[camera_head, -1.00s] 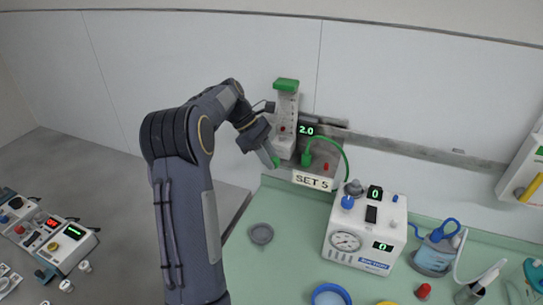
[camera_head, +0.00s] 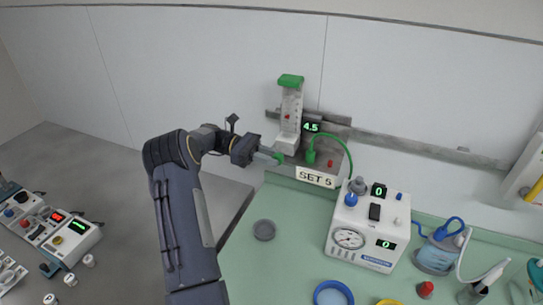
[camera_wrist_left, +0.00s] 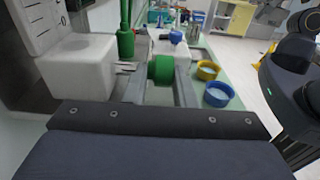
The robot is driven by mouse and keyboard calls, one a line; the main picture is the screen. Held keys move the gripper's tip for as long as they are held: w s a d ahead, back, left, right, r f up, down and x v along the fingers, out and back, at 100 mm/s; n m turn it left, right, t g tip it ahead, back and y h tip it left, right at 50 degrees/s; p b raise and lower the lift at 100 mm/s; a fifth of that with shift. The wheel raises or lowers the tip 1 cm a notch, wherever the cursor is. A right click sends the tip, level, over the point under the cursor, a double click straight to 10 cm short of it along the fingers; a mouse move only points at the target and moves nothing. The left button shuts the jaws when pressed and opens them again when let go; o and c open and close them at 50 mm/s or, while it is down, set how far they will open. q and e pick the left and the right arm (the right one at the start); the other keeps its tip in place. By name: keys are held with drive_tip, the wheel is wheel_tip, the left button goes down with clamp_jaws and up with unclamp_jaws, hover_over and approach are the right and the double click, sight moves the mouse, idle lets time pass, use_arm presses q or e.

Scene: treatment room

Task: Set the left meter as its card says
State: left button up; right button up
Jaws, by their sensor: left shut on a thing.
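The left meter (camera_head: 290,105) is a clear upright tube with a green cap and a white base, mounted on the wall rail. A small red float shows inside its tube. Its dark display (camera_head: 311,127) reads 4.5 in green. The card (camera_head: 316,177) below it reads "SET 5". My left gripper (camera_head: 279,157) reaches in from the left at the meter's base. In the left wrist view its fingers are shut on the green knob (camera_wrist_left: 161,68), one on each side. The knob is mostly hidden in the head view. My right gripper is not in view.
A green hose (camera_head: 340,142) arches beside the meter. A white suction unit (camera_head: 368,226) with a gauge and two displays reading 0 stands on the green counter, right of the card.

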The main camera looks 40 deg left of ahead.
use_arm(q)
drive_tip(key=shift+s+f+h, duration=0.15)
drive_tip(key=shift+f+h, duration=0.3)
drive_tip(key=shift+h, duration=0.35)
drive_tip(key=o, duration=0.9)
drive_tip(key=shift+s+d+r, duration=0.1)
drive_tip(key=shift+r, duration=0.1)
drive_tip(key=shift+c, duration=0.2)
